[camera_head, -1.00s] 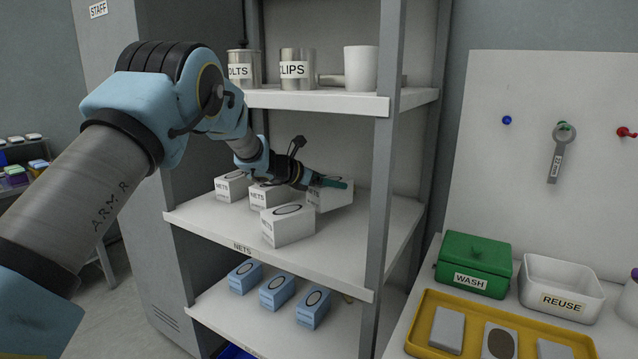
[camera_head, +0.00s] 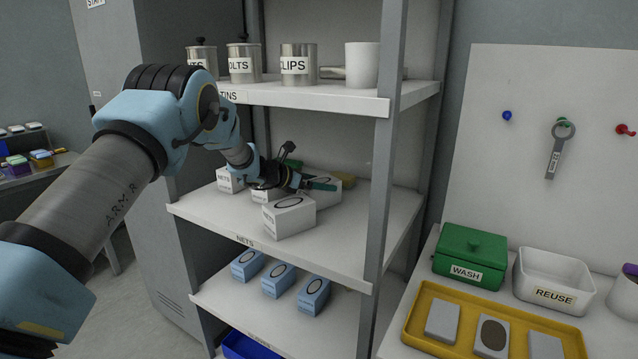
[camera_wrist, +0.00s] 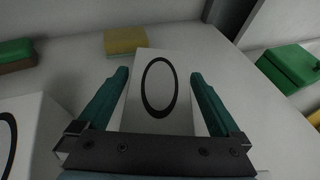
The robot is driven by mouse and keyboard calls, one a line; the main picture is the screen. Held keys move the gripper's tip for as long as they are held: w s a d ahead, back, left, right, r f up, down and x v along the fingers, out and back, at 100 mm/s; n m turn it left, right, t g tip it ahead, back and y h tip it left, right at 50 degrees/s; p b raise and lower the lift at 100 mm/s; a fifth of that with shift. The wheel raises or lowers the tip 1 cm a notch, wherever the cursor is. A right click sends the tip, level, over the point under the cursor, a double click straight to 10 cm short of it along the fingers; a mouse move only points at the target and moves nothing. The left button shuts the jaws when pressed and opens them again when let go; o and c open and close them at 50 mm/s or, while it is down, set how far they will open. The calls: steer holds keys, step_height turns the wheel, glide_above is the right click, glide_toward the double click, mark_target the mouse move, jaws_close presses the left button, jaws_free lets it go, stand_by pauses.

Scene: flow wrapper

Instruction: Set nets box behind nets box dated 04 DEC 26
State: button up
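My gripper (camera_head: 318,184) reaches over the middle shelf. In the wrist view its teal fingers (camera_wrist: 160,95) lie along both sides of a white box with a black oval (camera_wrist: 160,85), close against it. This nets box (camera_head: 327,196) is at shelf level, behind and right of the front nets box (camera_head: 289,217), which partly hides it. Two more nets boxes stand further left, one at the left (camera_head: 230,181) and one in the middle (camera_head: 262,194), partly covered by my arm. A neighbouring box (camera_wrist: 25,140) shows at lower left in the wrist view. No date is legible.
A yellow sponge (camera_wrist: 125,41) lies just beyond the box, with a green-and-brown block (camera_wrist: 14,56) to its left. A shelf post (camera_head: 383,180) stands at front right. The shelf above holds tins and a white cup (camera_head: 362,66). Blue boxes stand on the shelf below.

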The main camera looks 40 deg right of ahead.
steer(key=b+v, duration=0.4)
steer(key=v, duration=0.8)
